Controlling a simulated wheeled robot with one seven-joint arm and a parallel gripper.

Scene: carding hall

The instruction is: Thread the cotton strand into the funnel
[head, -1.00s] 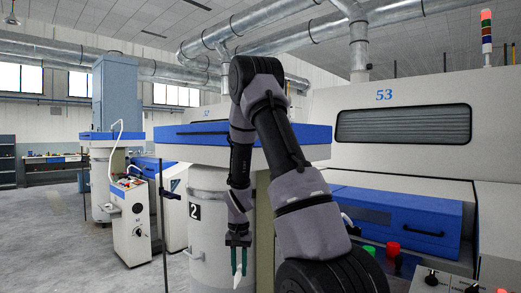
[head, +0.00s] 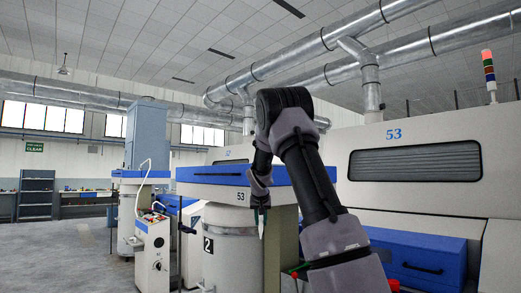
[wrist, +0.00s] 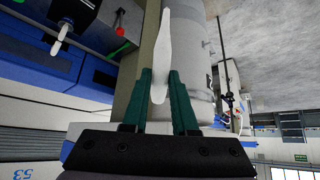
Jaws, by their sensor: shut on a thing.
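My gripper (head: 261,212) is shut on the white cotton strand (head: 262,227), which hangs down from its fingertips, beside the upper part of the can marked 2. In the wrist view, the two dark green fingers of my gripper (wrist: 164,98) hold the lower end of the strand (wrist: 163,45), which is a long tapered white piece.
A blue slab (head: 225,174) lies across the top, just above my gripper. The grey can (head: 232,255) stands behind and left of the strand. Machine 53 (head: 415,115) fills the right side. A red knob (wrist: 121,32) shows nearby. Open floor (head: 70,245) lies at left.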

